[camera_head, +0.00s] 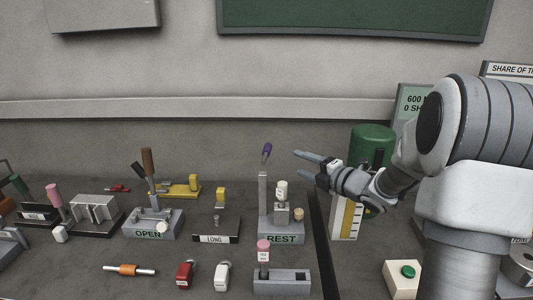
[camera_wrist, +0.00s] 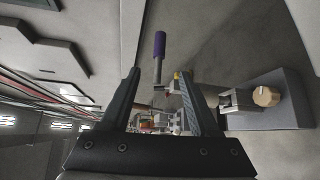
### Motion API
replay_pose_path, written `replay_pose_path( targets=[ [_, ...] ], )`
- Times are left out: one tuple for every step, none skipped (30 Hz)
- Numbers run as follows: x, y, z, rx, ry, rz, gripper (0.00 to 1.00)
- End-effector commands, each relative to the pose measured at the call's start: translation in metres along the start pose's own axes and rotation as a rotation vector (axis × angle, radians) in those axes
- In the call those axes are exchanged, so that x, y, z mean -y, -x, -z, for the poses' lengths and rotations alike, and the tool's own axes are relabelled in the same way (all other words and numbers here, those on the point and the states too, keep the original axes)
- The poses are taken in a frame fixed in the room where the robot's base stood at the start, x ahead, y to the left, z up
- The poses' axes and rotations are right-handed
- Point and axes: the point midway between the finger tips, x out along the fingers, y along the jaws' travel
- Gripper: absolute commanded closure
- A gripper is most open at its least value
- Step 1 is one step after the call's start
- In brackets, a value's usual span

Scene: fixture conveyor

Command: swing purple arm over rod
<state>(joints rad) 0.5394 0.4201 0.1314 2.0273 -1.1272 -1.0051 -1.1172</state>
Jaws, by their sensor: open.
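The purple arm (camera_head: 267,150) stands nearly upright, with a purple grip on a grey stem, at the top of a grey post (camera_head: 263,195) on the fixture labelled REST (camera_head: 281,239). My gripper (camera_head: 300,163) is open and empty, to the right of the purple arm and apart from it, with its fingers pointing left. In the wrist view the purple arm (camera_wrist: 159,45) shows beyond my open fingertips (camera_wrist: 158,75), in line with the gap between them. A metal rod with an orange band (camera_head: 130,270) lies on the table at front left. I cannot tell whether this is the task's rod.
Beside the post on the REST fixture are a white-capped part (camera_head: 282,190) and a tan knob (camera_head: 298,214). A grey fixture with a pink knob (camera_head: 263,245) stands in front. A green cylinder (camera_head: 372,145) stands behind my gripper. The OPEN fixture (camera_head: 150,232) is left.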

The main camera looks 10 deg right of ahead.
Motion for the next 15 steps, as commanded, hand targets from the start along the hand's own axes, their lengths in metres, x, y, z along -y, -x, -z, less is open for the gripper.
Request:
replay_pose_path(
  targets=[
    [-0.001,-0.006,0.000,-0.002,0.000,-0.001,0.38],
    [-0.001,-0.011,0.001,-0.001,-0.001,-0.001,0.38],
    [-0.001,-0.018,0.001,-0.003,-0.002,-0.001,0.38],
    [-0.001,-0.023,0.002,-0.003,-0.002,-0.001,0.38],
    [-0.001,-0.029,0.001,-0.003,-0.002,0.000,0.38],
    [-0.001,-0.038,0.001,-0.002,-0.003,-0.001,0.38],
    [-0.001,-0.044,0.001,-0.002,-0.002,-0.001,0.38],
    [-0.001,-0.051,0.001,-0.002,-0.002,0.000,0.38],
    [-0.001,-0.060,0.001,-0.002,-0.003,-0.001,0.38],
    [-0.001,-0.067,0.001,-0.001,-0.002,0.000,0.38],
    [-0.001,-0.073,0.001,-0.002,-0.003,0.000,0.38],
    [-0.001,-0.082,0.001,-0.001,-0.003,0.000,0.38],
    [0.000,-0.089,0.001,-0.001,-0.003,0.001,0.38],
    [-0.001,-0.095,0.001,-0.001,-0.003,0.000,0.38],
    [-0.001,-0.104,0.001,-0.001,-0.003,0.000,0.38]
  ],
)
